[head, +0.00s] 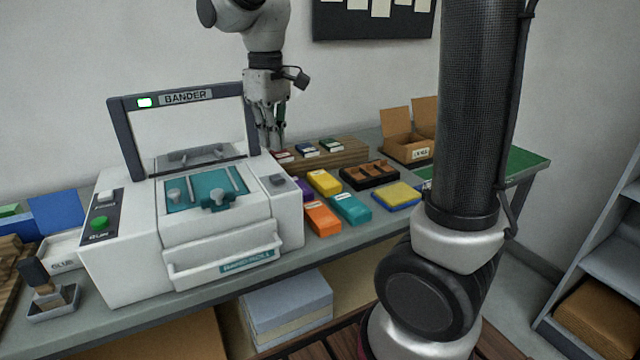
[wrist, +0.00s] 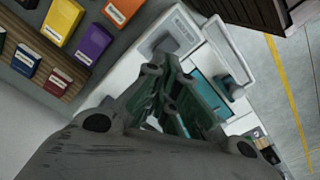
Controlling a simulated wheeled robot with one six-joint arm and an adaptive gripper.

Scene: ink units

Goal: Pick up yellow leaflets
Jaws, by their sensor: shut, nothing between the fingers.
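A yellow leaflet pack with a white label (head: 324,182) lies on the bench right of the bander, behind an orange pack (head: 322,218) and a teal pack (head: 350,208). It also shows at the upper left of the wrist view (wrist: 62,20), beside a purple pack (wrist: 92,45). My gripper (head: 274,148) points down near the bander's right rear corner, left of and above the yellow pack. It is shut and empty. In the wrist view its fingers (wrist: 168,95) are together in front of the bander, apart from the packs.
The white bander (head: 235,235) with its raised frame fills the bench's left middle. A wooden rack (head: 330,158) with small labelled packs stands behind the packs. A black divided tray (head: 370,175), a yellow-and-blue pad (head: 397,195) and an open carton (head: 405,148) are to the right.

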